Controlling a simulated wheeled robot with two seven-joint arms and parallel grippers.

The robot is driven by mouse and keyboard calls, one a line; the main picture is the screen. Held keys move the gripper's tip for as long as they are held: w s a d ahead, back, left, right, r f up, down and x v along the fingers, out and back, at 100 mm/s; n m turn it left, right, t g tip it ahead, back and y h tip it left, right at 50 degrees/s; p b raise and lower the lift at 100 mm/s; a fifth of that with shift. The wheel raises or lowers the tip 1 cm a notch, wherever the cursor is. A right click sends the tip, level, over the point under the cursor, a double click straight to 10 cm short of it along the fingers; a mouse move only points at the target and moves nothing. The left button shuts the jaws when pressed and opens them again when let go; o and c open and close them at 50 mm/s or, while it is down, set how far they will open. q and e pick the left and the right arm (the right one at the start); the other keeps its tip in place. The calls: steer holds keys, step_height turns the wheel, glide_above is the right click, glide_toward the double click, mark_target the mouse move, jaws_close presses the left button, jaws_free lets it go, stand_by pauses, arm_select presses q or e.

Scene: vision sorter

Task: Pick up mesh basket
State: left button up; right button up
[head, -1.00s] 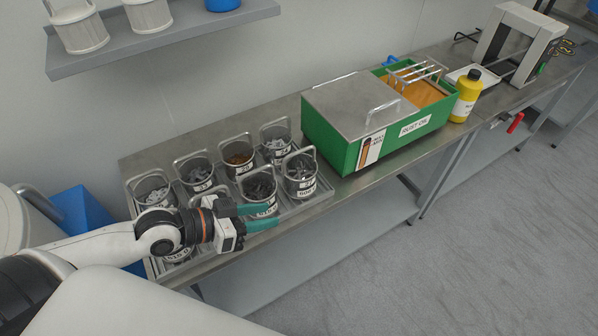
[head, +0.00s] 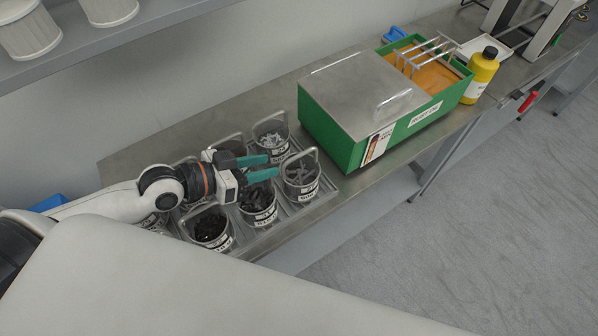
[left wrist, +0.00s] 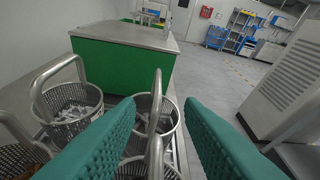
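My left gripper (head: 273,167) reaches in from the left over the mesh baskets, its teal fingers pointing right. Its fingers stand apart and empty in the left wrist view (left wrist: 160,140). The right-hand mesh basket (head: 300,188), with grey parts and a raised wire handle, is just beyond the fingertips. In the left wrist view this basket (left wrist: 172,128) shows ahead, its handle seen nearly edge-on in the gap between the fingers. I cannot tell whether the fingers touch it. A basket of dark parts (head: 259,208) is below the gripper. My right gripper is not in view.
Other baskets, one with light parts (head: 271,140) and one with black parts (head: 212,232), crowd the tray on the steel bench (head: 135,160). A green tank (head: 345,140) stands close to the right, with a yellow bottle (head: 482,75) beyond. A shelf (head: 150,30) hangs above left.

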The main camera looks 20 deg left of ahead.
mark_target(300, 154)
arm_select(q)
steer(key=p+x, duration=0.1)
steer(key=x, duration=0.3)
steer(key=shift+r, duration=0.15)
steer(key=shift+w+d, duration=0.3)
steer(key=shift+w, duration=0.15)
steer(key=p+x, duration=0.2)
steer(key=x, duration=0.2)
steer(key=shift+w+d, duration=0.1)
steer(key=shift+w, duration=0.2)
steer(key=shift+w+d, duration=0.15)
jaws_close()
stand_by(0.4)
